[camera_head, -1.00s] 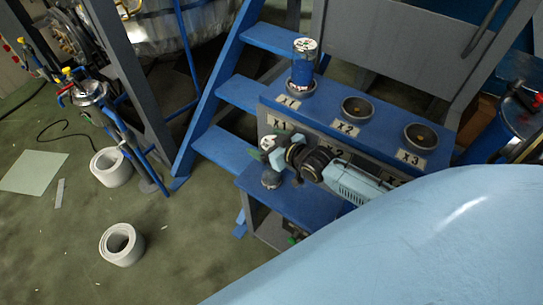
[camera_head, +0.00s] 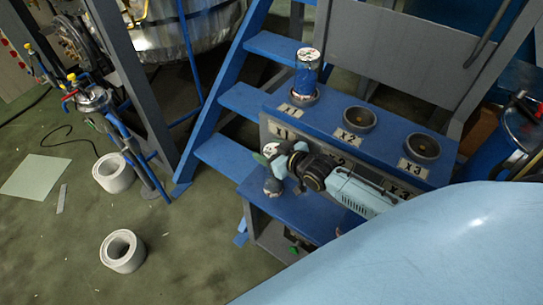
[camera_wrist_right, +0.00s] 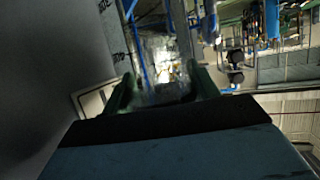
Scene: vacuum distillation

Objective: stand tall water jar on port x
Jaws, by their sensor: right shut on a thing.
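My right gripper (camera_head: 273,164) is shut on a jar (camera_head: 272,187) with a pale top. The jar is roughly upright in front of the stand's X1 front label, over the lower blue shelf. Whether its base touches the shelf is unclear. In the right wrist view, something clear and blurred (camera_wrist_right: 165,93) shows between the green fingers. A blue-banded jar (camera_head: 307,74) with a white lid stands upright on port X1. Ports X2 (camera_head: 358,119) and X3 (camera_head: 422,148) are empty. My left gripper is not in view.
The blue stand (camera_head: 390,143) holds the ports in a row. Blue stairs (camera_head: 225,155) rise at its left. Two white rolls (camera_head: 122,251) lie on the green floor. A large pale blue surface covers the lower right. A blue drum (camera_head: 510,140) stands at the right.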

